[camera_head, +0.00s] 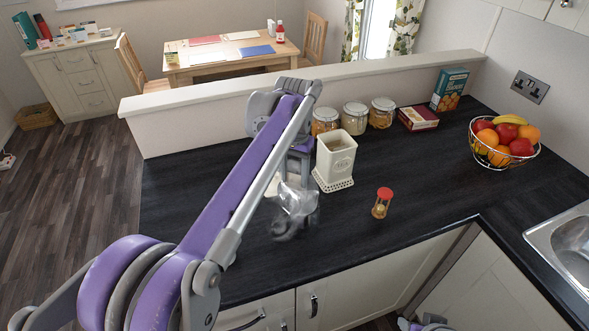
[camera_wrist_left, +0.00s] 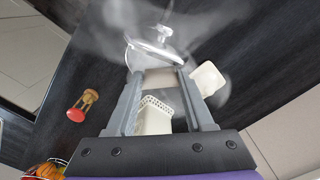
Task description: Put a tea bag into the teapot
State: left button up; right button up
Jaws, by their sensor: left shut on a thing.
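My left gripper (camera_wrist_left: 160,78) is shut on a small tan thing, seemingly a tea bag (camera_wrist_left: 160,80), mostly hidden between the fingertips. The glass teapot (camera_head: 295,203) stands on the dark worktop, just below the gripper in the picture. It looks clear and blurry. In the wrist view the teapot (camera_wrist_left: 150,48) shows a shiny metal round top just beyond the fingertips; I cannot tell whether it is open. The cream tea tin (camera_head: 336,162) stands open to its right.
A cream square lid (camera_wrist_left: 207,78) lies near the teapot. A red-topped sand timer (camera_head: 382,203) stands right of the tin. Several jars (camera_head: 355,118), a dark red box (camera_head: 418,117) and a fruit basket (camera_head: 503,142) stand farther back. The right-hand worktop is mostly clear.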

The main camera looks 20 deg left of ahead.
aim_at(294, 175)
pick_arm(q)
jog(key=shift+f, duration=0.65)
jog(key=o, duration=1.4)
jog(key=shift+c, duration=0.2)
jog(key=shift+w+r, duration=0.1)
jog(key=shift+r, duration=0.05)
notch_tip(294, 175, up, 11)
jog(key=shift+f+p, duration=0.15)
jog(key=shift+p, duration=0.35)
